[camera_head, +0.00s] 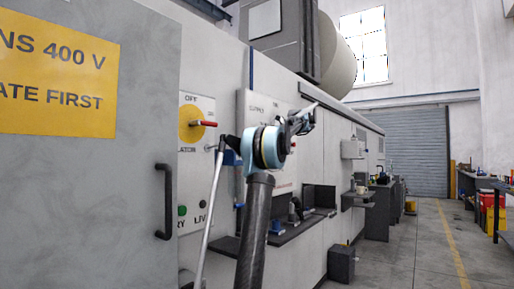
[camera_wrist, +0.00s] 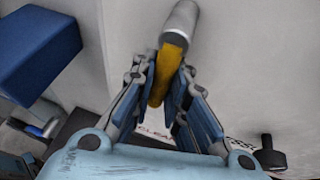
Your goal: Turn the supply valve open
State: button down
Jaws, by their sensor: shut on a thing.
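In the wrist view a yellow lever (camera_wrist: 165,72), apparently the supply valve's handle, lies between my fingers. A grey metal cylinder (camera_wrist: 181,20) adjoins its upper end. My gripper (camera_wrist: 168,82) is shut on the lever, with a dark blue finger on each side. In the head view my gripper (camera_head: 303,118) is up at the panel wall, right of the yellow rotary switch. My own wrist and arm block part of the panel there, and I cannot make out the yellow lever in that view.
A rotary switch (camera_head: 192,123) with a red handle and "OFF" above it is left of my arm. A grey cabinet door with a black handle (camera_head: 165,200) stands nearer. A dark shelf (camera_head: 318,198) juts out beneath my gripper. The floor aisle (camera_head: 420,235) is clear at right.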

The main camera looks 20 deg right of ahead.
jog(key=c, duration=1.8)
grip_release()
jog(key=shift+c, duration=0.2)
jog(key=v, duration=1.2)
jog(key=shift+w, duration=0.1)
